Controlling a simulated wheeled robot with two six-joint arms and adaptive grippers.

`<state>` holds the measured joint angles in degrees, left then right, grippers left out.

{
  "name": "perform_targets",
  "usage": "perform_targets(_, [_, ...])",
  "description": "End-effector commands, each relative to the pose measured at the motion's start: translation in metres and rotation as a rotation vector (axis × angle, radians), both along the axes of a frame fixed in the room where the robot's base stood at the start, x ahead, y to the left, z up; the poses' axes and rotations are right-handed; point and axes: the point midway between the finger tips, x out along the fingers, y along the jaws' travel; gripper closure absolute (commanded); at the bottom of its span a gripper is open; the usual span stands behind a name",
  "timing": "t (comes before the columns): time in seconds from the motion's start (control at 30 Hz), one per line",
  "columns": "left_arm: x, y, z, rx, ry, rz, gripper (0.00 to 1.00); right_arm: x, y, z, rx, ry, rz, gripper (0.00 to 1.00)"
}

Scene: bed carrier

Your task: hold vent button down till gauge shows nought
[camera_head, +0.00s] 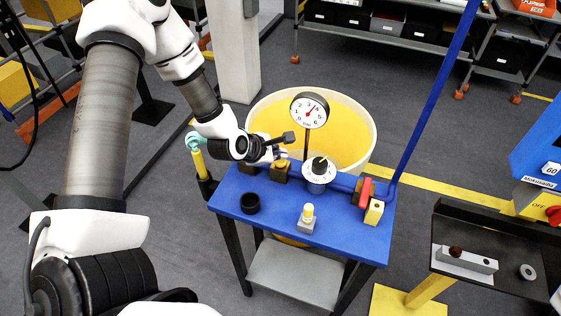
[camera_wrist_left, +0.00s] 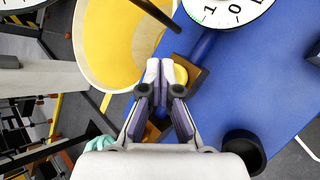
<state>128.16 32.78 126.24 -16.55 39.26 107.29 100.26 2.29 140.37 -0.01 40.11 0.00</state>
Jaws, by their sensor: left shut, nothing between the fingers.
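The round white gauge (camera_head: 309,110) stands on a thin post at the back of the blue table. Its red needle points to the upper right, at about 4, away from nought. A yellow button (camera_wrist_left: 181,74) sits on a brown block (camera_head: 281,173) near the table's back left. My left gripper (camera_head: 280,156) is shut and empty over this block. In the left wrist view its fingertips (camera_wrist_left: 160,68) overlap the button's edge; whether they touch or press it I cannot tell. A cropped white numbered dial (camera_wrist_left: 228,12) shows there too. My right gripper is out of view.
On the blue table (camera_head: 235,184) stand a black cup (camera_head: 250,203), a grey block with a yellow-topped peg (camera_head: 307,216), a black knob on a white disc (camera_head: 319,165) and a red lever (camera_head: 366,192). A yellow-lined tub (camera_head: 362,118) stands behind.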

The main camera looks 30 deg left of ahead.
Motion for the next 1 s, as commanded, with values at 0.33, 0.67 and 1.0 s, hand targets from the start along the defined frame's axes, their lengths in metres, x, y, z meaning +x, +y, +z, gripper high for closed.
perform_targets(0.33, [-0.0002,0.0000,-0.0009,0.000,0.000,0.000,1.00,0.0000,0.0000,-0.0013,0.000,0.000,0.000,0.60])
perform_targets(0.67, [-0.0002,0.0000,-0.0042,0.000,0.000,0.000,1.00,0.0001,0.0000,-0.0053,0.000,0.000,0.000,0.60])
perform_targets(1.0, [-0.0002,0.0000,-0.0076,0.000,0.001,-0.001,1.00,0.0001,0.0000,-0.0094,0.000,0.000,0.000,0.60])
